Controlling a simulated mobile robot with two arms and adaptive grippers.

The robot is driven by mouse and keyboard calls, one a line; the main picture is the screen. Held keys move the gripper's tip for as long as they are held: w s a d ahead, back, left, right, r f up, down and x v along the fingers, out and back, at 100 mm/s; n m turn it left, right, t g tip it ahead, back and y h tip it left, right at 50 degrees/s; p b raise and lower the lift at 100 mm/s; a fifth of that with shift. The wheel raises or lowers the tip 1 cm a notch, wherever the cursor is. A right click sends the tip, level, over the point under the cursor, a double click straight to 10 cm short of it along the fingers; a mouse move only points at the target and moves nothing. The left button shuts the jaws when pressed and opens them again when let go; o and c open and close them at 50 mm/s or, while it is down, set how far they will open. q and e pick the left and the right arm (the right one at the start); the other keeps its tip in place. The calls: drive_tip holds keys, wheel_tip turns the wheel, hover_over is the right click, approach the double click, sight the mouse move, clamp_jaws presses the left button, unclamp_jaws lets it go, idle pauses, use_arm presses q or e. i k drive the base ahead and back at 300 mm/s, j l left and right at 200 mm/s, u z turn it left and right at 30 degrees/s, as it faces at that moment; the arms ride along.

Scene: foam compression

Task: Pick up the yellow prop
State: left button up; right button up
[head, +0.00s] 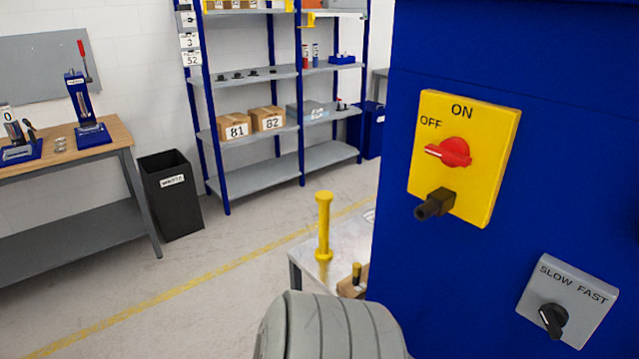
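The yellow prop (324,226) is an upright post with a wider top and a wider foot. It stands near the left edge of a small grey table (312,267), just left of the blue machine cabinet. A grey rounded arm link of mine is in the bottom middle, in front of the table, and hides part of it. Neither of my grippers shows in the head view.
A blue cabinet (440,60) with a yellow ON/OFF switch plate (490,150) and a SLOW/FAST knob plate (585,290) fills the right side. Shelves (250,175), a black bin (172,210) and a workbench (120,150) stand behind. Floor at left is clear.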

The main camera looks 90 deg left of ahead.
sight(322, 254)
drive_tip(key=u, duration=0.45)
drive_tip(key=j+u, duration=0.1)
drive_tip(key=u, duration=1.25)
drive_tip(key=j+u, duration=0.1)
drive_tip(key=u, duration=0.75)
